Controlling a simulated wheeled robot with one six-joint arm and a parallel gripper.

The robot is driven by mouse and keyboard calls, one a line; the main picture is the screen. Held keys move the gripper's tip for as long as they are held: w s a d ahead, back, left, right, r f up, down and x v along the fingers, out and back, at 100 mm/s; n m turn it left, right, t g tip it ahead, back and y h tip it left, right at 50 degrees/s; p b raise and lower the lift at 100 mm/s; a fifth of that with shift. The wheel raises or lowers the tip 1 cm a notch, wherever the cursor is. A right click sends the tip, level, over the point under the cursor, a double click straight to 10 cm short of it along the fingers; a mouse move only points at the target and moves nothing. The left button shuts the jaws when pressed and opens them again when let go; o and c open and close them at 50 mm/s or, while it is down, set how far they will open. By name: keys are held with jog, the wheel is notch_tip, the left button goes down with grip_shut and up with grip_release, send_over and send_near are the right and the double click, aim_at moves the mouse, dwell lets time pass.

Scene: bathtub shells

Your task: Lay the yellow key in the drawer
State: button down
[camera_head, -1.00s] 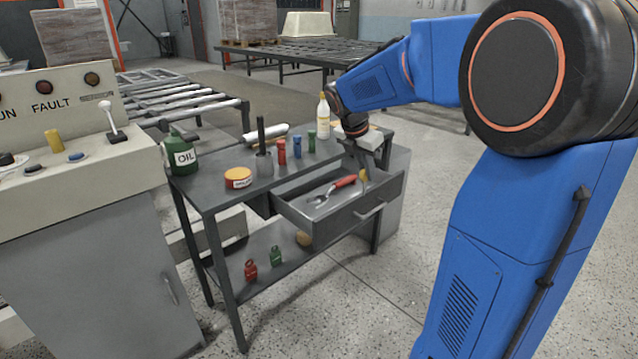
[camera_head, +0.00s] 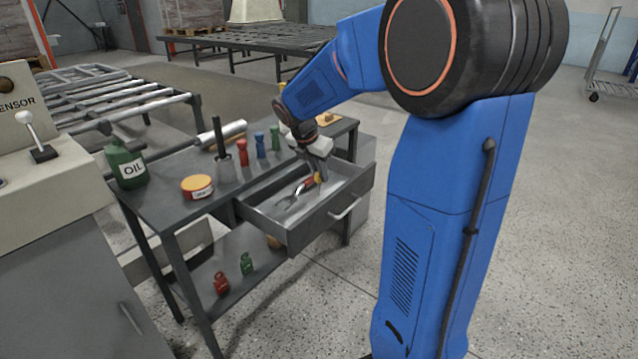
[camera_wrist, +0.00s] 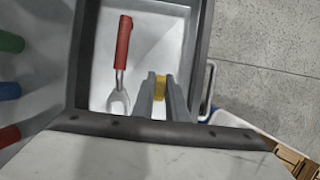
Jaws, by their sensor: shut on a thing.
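The drawer (camera_head: 325,222) stands open from the grey workbench; its light floor (camera_wrist: 155,30) shows in the wrist view. The yellow key (camera_wrist: 160,82) is held between the fingers of my gripper (camera_wrist: 161,100). Only a small yellow part of it shows; in the head view the key (camera_head: 317,177) is a small yellow patch at the fingertips. My gripper (camera_head: 319,172) points down over the right part of the drawer. I cannot tell whether the key touches the drawer floor.
A red-handled wrench (camera_wrist: 123,42) lies in the drawer, left of my gripper. Open floor lies to the right.

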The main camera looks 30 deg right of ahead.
aim_at(320, 182)
jog(key=shift+f, duration=1.8)
jog(key=shift+f, duration=0.1)
jog(key=c, duration=1.7)
grip_release()
jog(key=v, duration=1.2)
jog(key=s+a+f+m+t+y, duration=0.1)
jog(key=s+a+f+m, duration=0.1)
jog(key=s+m, duration=0.5)
jog(key=s+a+f+m+t+y, duration=0.1)
jog(key=s+a+m, duration=0.4)
jog(key=s, duration=0.7)
jog(key=s+a+f+m+t+y, duration=0.1)
jog(key=s+a+m, duration=0.3)
jog(key=s+m, duration=0.5)
jog(key=shift+s+a+f+m+y, duration=0.15)
jog(key=shift+f+m+y, duration=0.15)
jog(key=shift+f, duration=0.15)
jog(key=shift+s+a+f+m+y, duration=0.1)
jog(key=shift+s+f+m+y, duration=0.15)
jog(key=shift+f, duration=0.2)
